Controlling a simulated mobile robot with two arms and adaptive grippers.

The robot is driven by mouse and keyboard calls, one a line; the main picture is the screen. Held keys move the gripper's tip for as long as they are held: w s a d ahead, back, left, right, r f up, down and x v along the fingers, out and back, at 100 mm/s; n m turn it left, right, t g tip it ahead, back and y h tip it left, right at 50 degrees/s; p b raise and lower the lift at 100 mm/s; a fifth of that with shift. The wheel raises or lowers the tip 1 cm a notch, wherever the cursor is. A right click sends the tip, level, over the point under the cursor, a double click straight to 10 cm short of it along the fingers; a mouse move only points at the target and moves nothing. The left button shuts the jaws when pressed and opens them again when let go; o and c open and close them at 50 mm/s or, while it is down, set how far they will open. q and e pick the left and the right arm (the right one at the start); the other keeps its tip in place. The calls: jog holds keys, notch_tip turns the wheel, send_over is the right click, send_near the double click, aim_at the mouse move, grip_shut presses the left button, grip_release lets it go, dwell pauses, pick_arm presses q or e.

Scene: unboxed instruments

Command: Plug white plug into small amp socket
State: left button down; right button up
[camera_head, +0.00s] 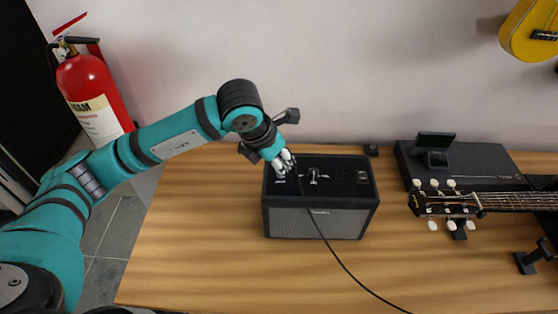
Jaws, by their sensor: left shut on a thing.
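The small amp (318,222) is a black box with a grey front grille, standing on the wooden table. Its dark top panel has a few small fittings; I cannot tell for sure which one is the socket. My left gripper (281,172) points down over the left part of the amp's top. It is shut on the white plug, which its pale fingers largely hide. A thin black cable (335,254) runs from the fingers across the amp's front. Whether the plug touches or sits in the socket cannot be told. My right gripper is out of view.
The wooden table (200,245) is clear left of the amp. A guitar headstock (449,204) and a flat black case (480,160) lie at the right. A yellow instrument (528,30) hangs on the wall. A red fire extinguisher (90,85) stands at the far left.

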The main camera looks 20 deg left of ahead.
pick_arm(q)
jog(key=shift+s+f+b, duration=0.1)
jog(key=shift+f+b, duration=0.5)
jog(key=shift+f, duration=0.05)
jog(key=c, duration=1.2)
grip_release()
jog(key=shift+o, duration=0.2)
jog(key=shift+r, duration=0.1)
